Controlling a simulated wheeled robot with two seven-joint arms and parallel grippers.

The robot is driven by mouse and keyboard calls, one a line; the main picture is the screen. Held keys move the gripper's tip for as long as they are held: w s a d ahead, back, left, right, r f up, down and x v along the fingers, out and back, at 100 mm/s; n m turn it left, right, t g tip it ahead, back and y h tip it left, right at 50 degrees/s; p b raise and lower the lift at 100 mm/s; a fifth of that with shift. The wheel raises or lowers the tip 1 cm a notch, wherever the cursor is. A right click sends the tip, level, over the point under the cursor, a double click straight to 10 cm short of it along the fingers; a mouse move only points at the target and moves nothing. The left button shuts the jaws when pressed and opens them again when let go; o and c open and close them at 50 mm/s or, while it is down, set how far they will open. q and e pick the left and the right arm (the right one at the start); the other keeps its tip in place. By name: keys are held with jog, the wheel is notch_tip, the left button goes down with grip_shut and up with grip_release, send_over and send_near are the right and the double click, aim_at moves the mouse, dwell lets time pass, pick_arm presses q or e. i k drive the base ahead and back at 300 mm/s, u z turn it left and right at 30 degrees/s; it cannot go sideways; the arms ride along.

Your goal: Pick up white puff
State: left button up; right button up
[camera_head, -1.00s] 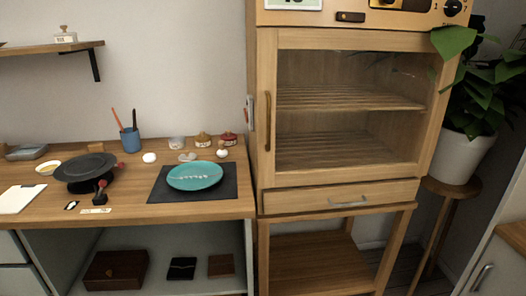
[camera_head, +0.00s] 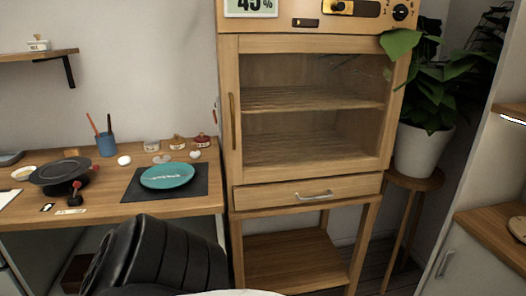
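A small white rounded thing (camera_head: 124,160) lies on the wooden counter, in front of the blue cup and left of the dark mat. A second small white rounded thing (camera_head: 195,154) sits behind the teal plate, near its right side. I cannot tell for sure which of the two is the white puff. Neither of my grippers is in view. A black ribbed part, likely of my own arm, shows at the bottom, well apart from both white things.
The teal plate (camera_head: 167,175) lies on the dark mat (camera_head: 133,189). Small jars (camera_head: 177,143) stand behind it. A blue cup (camera_head: 106,144) holds thin sticks.

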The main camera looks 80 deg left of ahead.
aim_at(195, 153)
jog(key=z, duration=0.05)
jog(key=k, duration=1.3)
jog(key=u, duration=1.45)
